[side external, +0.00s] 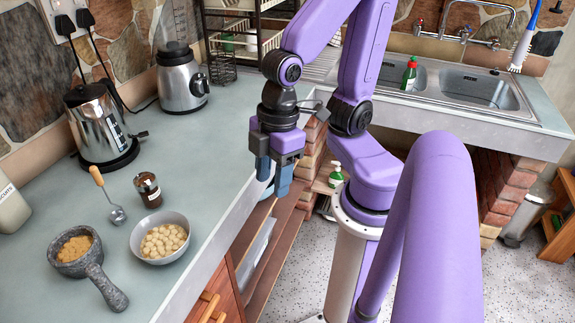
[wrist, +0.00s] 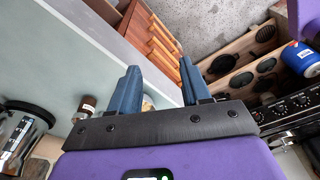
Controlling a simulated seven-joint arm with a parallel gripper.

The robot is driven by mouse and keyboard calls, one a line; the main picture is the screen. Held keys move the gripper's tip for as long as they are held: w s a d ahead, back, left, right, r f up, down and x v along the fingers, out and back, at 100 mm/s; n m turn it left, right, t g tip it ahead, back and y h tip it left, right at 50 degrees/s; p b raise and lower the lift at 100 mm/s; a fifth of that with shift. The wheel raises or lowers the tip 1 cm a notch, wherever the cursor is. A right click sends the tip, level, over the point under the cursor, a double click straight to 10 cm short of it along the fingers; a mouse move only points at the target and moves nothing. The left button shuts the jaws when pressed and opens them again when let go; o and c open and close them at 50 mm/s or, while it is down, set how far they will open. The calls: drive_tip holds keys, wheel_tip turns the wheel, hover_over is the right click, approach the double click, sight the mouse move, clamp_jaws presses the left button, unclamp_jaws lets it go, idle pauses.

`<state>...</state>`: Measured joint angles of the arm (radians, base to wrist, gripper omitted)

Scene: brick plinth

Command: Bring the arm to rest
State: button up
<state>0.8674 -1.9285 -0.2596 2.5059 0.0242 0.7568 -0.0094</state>
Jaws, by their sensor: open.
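My gripper (side external: 273,178) hangs with its blue fingers pointing down at the front edge of the counter (side external: 225,130) in the side view. The fingers are spread apart, and I see nothing held between them. The gripper also shows in the wrist view (wrist: 160,68), open, with the counter edge and the floor beyond its fingertips. My purple arm is bent, with the forearm raised above the gripper.
A kettle (side external: 100,125) and blender (side external: 182,78) are behind. A sink (side external: 465,85) lies right.

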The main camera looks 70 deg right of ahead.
drive_tip(key=shift+s+d+r+n+h, duration=0.15)
drive_tip(key=shift+s+d+r+h, duration=0.1)
drive_tip(key=shift+s+d, duration=0.35)
drive_tip(key=shift+s+d+r+n+h, duration=0.15)
drive_tip(key=shift+s+d+h, duration=0.2)
drive_tip(key=shift+d, duration=0.3)
